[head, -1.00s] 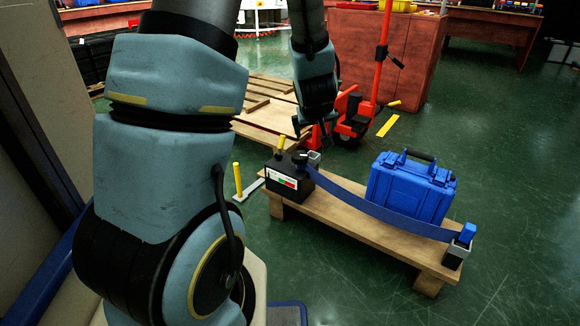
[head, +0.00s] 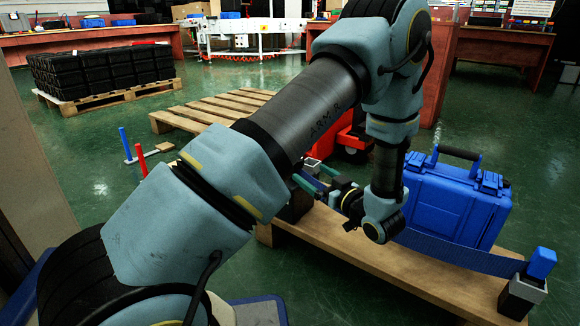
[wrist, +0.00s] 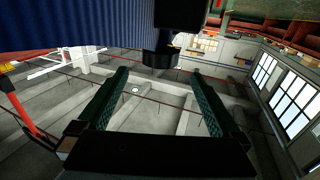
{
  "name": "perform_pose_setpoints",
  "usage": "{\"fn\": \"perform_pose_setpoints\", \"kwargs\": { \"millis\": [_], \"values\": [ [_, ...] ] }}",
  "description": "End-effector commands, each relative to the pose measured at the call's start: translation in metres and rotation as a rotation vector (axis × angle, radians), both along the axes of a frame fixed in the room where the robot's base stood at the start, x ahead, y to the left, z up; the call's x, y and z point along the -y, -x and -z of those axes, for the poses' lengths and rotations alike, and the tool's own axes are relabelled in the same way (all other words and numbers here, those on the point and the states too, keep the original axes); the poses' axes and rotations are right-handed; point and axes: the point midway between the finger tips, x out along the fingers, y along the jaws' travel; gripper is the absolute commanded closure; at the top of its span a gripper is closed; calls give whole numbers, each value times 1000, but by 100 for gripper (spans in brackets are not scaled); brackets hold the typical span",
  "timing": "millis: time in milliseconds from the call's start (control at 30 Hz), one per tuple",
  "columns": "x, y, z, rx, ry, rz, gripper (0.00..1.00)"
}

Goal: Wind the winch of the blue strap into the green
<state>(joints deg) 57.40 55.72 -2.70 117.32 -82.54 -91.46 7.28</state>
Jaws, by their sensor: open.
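The blue strap (head: 450,256) runs along the front of the blue case (head: 450,200) to a blue-topped end post (head: 524,292) at the right end of a wooden board. The winch box (head: 296,206) at the board's left end is mostly hidden behind my arm, and its coloured gauge cannot be seen. My gripper (head: 309,176) is open beside the winch, its green fingers pointing left. In the wrist view, the open fingers (wrist: 160,72) have a dark knob-like part (wrist: 160,57) just beyond their tips. The strap (wrist: 65,27) crosses the upper left there. I cannot tell whether anything touches.
The wooden board (head: 400,268) lies low above the green floor. A bare pallet (head: 215,108) and a red pallet truck (head: 350,135) are behind it. Blue and red posts (head: 132,152) stand at the left. Black crates (head: 105,70) sit farther back.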

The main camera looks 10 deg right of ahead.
Motion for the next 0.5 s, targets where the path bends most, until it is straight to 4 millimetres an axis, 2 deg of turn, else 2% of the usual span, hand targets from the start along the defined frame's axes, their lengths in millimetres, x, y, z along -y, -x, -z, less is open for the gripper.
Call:
{"fn": "perform_pose_setpoints", "kwargs": {
  "millis": [300,500],
  "values": [
    [-25,-53,3,2,5,-3,0],
    [-36,-80,2,0,4,-2,0]
  ]
}}
